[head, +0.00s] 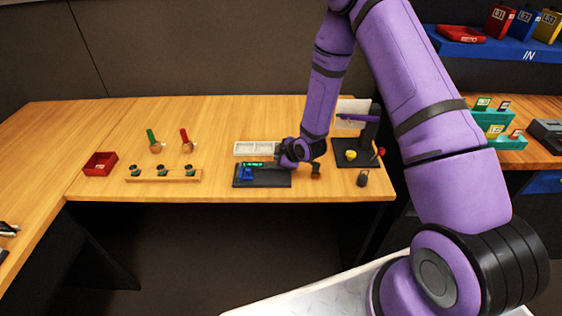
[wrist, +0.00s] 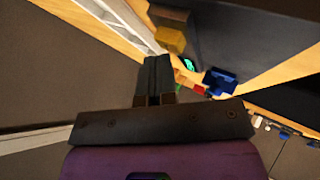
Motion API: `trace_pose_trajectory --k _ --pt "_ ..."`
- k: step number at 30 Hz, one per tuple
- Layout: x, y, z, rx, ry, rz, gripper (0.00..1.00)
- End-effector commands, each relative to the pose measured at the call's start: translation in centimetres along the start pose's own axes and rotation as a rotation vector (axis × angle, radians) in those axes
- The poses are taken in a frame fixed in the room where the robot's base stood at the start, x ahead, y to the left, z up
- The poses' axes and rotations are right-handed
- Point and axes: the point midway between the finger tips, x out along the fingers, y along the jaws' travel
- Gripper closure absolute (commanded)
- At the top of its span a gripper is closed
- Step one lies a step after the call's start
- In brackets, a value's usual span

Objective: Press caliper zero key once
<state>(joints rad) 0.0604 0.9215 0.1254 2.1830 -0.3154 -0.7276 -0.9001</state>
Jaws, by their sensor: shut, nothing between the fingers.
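A dark base plate (head: 275,183) lies on the wooden table near its front edge, with a lit green patch (head: 254,164) and a blue part (head: 248,173) on it, apparently the caliper set. In the wrist view the green patch (wrist: 188,64) and blue part (wrist: 220,80) show beyond my fingers. The zero key cannot be made out. My gripper (head: 281,157) is at the right end of the plate. In the wrist view my gripper (wrist: 157,62) has its fingers together, empty. Whether it touches anything cannot be told.
A white tray (head: 245,148) lies behind the plate. A wooden rack (head: 150,177), a red tray (head: 100,163) and two handled tools stand to the left. A dark stand (head: 369,140) is to the right. The table between rack and plate is clear.

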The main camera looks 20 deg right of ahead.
Motion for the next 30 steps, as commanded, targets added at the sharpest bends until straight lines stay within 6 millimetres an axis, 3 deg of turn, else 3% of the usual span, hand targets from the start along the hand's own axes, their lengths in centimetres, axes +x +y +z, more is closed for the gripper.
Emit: trace_pose_trajectory --k 30 --pt "-1.3 0.9 -0.9 0.0 -0.001 0.0 1.0"
